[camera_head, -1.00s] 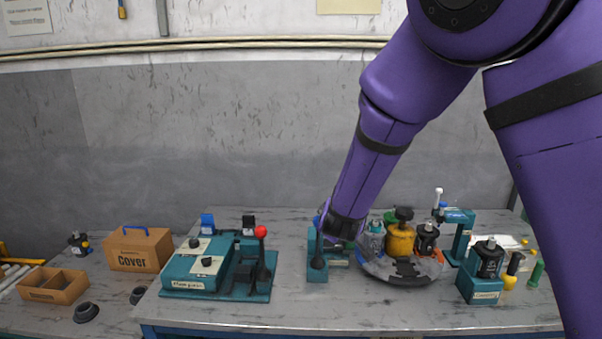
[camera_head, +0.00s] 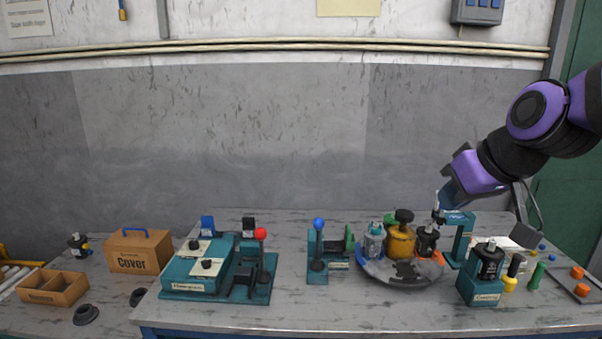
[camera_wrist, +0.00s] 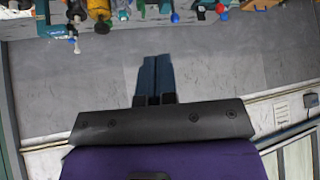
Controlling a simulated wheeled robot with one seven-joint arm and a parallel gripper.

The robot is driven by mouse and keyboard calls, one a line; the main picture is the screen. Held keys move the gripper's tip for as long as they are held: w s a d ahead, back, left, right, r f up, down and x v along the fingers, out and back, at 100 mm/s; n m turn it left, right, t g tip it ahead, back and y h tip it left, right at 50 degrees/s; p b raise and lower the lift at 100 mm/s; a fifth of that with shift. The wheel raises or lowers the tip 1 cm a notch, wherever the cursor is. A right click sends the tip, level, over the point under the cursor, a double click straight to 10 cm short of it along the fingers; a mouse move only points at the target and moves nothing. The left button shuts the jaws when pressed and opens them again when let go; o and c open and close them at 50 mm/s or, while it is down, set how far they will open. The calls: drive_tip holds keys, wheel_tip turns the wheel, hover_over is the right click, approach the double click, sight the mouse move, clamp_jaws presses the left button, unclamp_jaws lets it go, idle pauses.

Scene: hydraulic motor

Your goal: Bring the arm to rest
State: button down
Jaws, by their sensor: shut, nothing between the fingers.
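The fingers point toward the bare grey wall in that view.
The bench holds a teal fixture with a red-knobbed lever (camera_head: 261,234), a blue-knobbed press (camera_head: 319,224), a round plate with a yellow part (camera_head: 400,242), and a teal stand with a black motor (camera_head: 488,262). A Cover box (camera_head: 138,252) stands left.

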drive_tip(key=s+d+m+g+h, duration=0.1)
drive_tip(key=s+d, duration=0.5)
drive_tip(key=s, duration=0.8)
drive_tip(key=r+m+h, duration=0.1)
drive_tip(key=m, duration=0.1)
drive_tip(key=shift+s+m+g+h, duration=0.3)
drive_tip(key=shift+s+h, duration=0.05)
drive_tip(key=shift+h, duration=0.05)
drive_tip(key=shift+d, duration=0.1)
